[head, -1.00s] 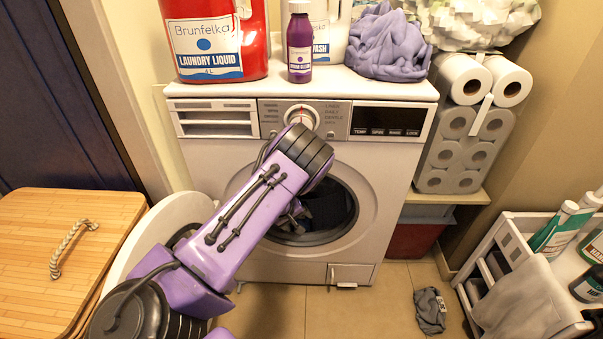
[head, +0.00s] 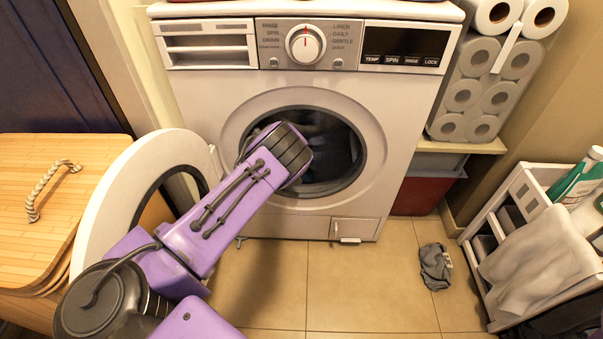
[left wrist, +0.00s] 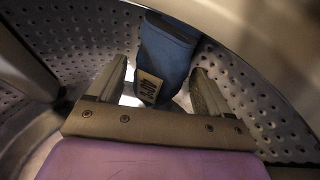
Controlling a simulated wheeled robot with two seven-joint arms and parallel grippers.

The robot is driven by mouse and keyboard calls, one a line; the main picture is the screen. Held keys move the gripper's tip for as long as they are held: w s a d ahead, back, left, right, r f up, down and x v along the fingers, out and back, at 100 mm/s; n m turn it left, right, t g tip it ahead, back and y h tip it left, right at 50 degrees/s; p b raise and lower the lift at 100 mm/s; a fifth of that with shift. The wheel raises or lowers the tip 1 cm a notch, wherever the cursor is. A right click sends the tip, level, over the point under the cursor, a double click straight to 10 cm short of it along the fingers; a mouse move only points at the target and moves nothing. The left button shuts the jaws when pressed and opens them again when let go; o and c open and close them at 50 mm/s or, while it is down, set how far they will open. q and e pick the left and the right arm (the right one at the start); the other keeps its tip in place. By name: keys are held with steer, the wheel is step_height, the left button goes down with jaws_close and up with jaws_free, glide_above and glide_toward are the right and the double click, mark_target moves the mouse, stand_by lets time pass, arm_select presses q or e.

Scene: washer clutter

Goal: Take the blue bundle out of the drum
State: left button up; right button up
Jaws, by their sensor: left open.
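The blue bundle (left wrist: 168,52) lies inside the perforated drum (left wrist: 262,95) in the left wrist view, with a small printed tag on its near end. My left gripper (left wrist: 160,78) is open inside the drum, one finger on each side of the bundle's near end. I cannot tell whether either finger touches it. The bundle is hard to make out there in the dark. My right gripper is not in view.
The round washer door (head: 103,205) stands open at the left, beside a wooden-lidded hamper (head: 35,235). A grey cloth (head: 435,266) lies on the floor at the right, near a white cart (head: 525,195) with bottles.

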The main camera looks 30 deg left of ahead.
arm_select(q)
steer(key=x, duration=0.2)
steer(key=shift+w+a+f+b, duration=0.1)
steer(key=shift+a+f+b, duration=0.05)
steer(key=shift+f+b, duration=0.3)
steer(key=shift+r, duration=0.15)
steer(key=c, duration=0.8)
steer(key=shift+r, duration=0.1)
